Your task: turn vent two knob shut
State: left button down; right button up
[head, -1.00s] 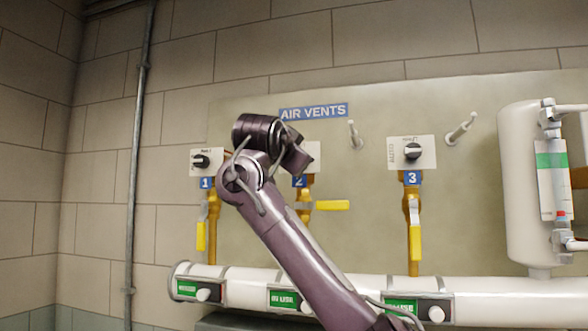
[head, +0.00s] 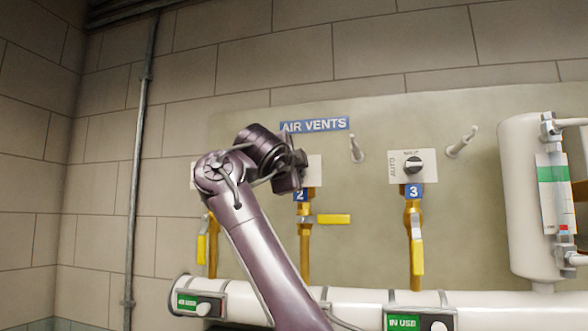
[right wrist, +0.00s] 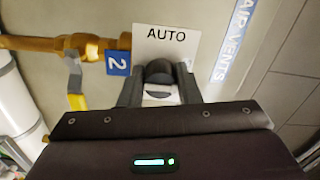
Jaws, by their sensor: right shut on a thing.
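The vent two knob (right wrist: 159,72) is black, on a white plate (right wrist: 166,42) marked AUTO, beside the blue "2" label (right wrist: 118,62). My right gripper (right wrist: 160,88) has one finger on each side of the knob and is shut on it. In the head view my right gripper (head: 297,172) is in front of the vent two plate (head: 315,168) and hides the knob. The blue "2" label (head: 300,195) shows just below it. The knob's pointer direction cannot be told. My left gripper is not in view.
Vent three's knob (head: 414,165) is to the right; vent one's plate is mostly behind my arm. Below vent two is a pipe with a horizontal yellow lever (head: 333,219). Metal pegs (head: 356,150) stick out of the panel. A white pipe (head: 350,298) runs along the bottom.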

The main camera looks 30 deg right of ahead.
dwell(0.5)
jog(key=o, duration=1)
jog(key=shift+d, duration=0.1)
jog(key=shift+c, duration=0.2)
jog(key=b+v, duration=0.4)
jog(key=v, duration=0.4)
jog(key=shift+w+d, duration=0.1)
jog(key=shift+f, duration=0.1)
